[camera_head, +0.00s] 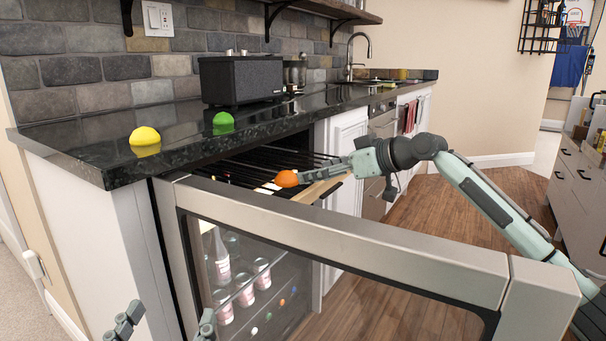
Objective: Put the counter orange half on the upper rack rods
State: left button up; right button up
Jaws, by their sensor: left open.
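The orange half (287,179) is at the fingertips of my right gripper (300,178), in front of the upper rack in the open cooler. The upper rack rods (262,163) run under the counter, with a pale wooden front strip (322,186). I cannot tell whether the orange half touches the rods or hangs just above them. The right fingers overlap side-on, so their gap is hidden. My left gripper (165,323) is open and empty at the bottom left, partly cut off by the frame edge.
A yellow lemon half (145,136) and a green lime half (223,119) lie on the dark counter (75,143). A black speaker (241,80) stands behind them. The open cooler door (350,243) crosses the foreground. Bottles (220,258) stand lower in the cooler. Wooden floor is clear at right.

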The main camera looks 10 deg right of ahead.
pick_arm(q)
jog(key=shift+w+a+f, duration=0.1)
jog(key=shift+a+f, duration=0.1)
jog(key=shift+f, duration=0.45)
pick_arm(e)
jog(key=v, duration=0.5)
